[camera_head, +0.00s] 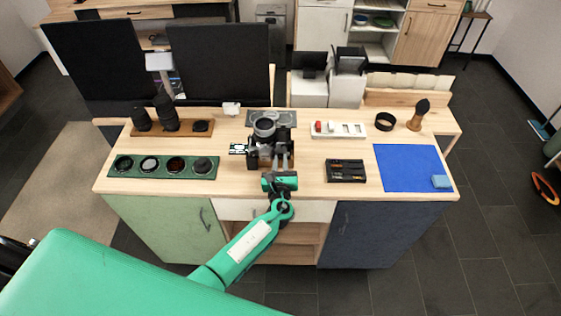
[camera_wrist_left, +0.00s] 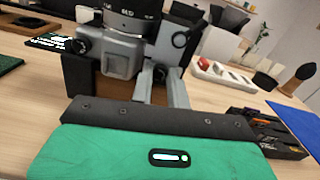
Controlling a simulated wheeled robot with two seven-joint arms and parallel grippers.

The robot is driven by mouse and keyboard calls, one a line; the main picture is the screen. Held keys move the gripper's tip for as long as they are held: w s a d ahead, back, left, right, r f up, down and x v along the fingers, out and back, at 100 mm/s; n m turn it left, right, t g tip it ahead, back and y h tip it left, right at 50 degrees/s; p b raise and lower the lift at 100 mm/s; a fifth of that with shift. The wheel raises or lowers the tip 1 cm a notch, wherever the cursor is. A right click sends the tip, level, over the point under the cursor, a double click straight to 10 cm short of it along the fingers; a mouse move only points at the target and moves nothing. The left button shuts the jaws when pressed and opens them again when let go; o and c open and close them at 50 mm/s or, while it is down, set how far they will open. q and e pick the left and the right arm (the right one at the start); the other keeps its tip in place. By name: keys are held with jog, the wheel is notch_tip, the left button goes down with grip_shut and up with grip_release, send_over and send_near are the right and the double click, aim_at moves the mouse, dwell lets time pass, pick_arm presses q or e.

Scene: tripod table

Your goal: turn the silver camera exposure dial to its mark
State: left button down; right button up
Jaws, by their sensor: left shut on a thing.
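The camera (camera_head: 262,136) is on the wooden table with its lens pointing up; its silver and black body also shows in the wrist view (camera_wrist_left: 122,55). My left gripper (camera_head: 280,160) reaches it from the front. In the wrist view the two grey fingers (camera_wrist_left: 160,78) are at the camera's near right side, shut on a small dark part between them, seemingly the exposure dial. The fingers hide most of the dial, so its mark and setting cannot be read. My right gripper is not in view.
A green tray of round filters (camera_head: 134,171) is on the left, lenses on a wooden board (camera_head: 188,128) behind it. A black tray (camera_head: 346,179), white strip (camera_head: 350,131) and blue mat (camera_head: 399,182) are on the right. Bare tabletop lies between them.

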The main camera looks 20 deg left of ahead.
pick_arm(q)
jog(key=c, duration=1.7)
grip_release()
jog(key=shift+o, duration=0.4)
jog(key=shift+s, duration=0.1)
jog(key=b+v, duration=0.3)
jog(key=v, duration=1)
jog(key=shift+s, duration=0.35)
jog(key=shift+d, duration=0.1)
